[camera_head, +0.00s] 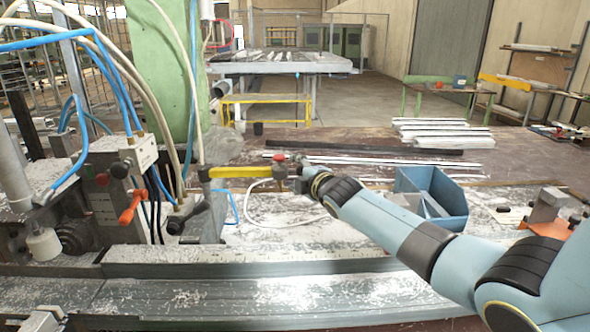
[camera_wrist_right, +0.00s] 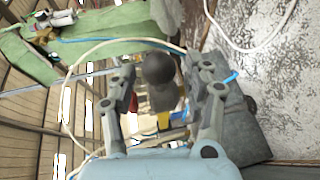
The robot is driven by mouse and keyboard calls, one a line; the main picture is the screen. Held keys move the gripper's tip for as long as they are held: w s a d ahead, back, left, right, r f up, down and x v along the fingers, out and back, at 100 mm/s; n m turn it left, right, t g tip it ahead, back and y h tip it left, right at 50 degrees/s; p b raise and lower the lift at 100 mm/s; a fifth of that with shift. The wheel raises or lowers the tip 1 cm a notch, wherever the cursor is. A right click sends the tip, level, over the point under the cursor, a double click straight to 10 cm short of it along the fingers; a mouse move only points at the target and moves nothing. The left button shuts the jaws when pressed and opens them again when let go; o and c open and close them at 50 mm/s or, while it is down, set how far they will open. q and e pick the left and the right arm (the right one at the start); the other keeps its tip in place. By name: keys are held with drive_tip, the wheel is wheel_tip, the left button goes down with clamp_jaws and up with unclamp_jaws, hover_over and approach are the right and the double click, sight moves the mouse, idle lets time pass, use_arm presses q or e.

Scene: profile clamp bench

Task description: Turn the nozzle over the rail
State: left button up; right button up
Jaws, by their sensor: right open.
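The nozzle arm is a yellow bar (camera_head: 238,172) that reaches right from the machine on the left, level and behind the long grey metal rail (camera_head: 250,256) in the head view. A small red part (camera_head: 279,158) shows at its right end. My right gripper (camera_head: 287,172) is at that end and partly hides it. In the right wrist view, a dark round knob (camera_wrist_right: 158,66) is between the two spread fingers of the gripper (camera_wrist_right: 163,78), with a gap on each side. A bit of yellow (camera_wrist_right: 163,120) shows below the knob. My left gripper is not in view.
The machine with an orange lever (camera_head: 131,205), blue and white hoses and a green column (camera_head: 158,75) stands at left. A blue bin (camera_head: 443,195) sits behind my right forearm. A white hose loops on the debris-covered bench. Metal profiles (camera_head: 440,133) lie farther back.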

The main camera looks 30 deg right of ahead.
drive_tip(key=shift+w+f, duration=0.1)
drive_tip(key=shift+w, duration=0.3)
drive_tip(key=c, duration=0.9)
clamp_jaws()
drive_tip(key=shift+w, duration=0.1)
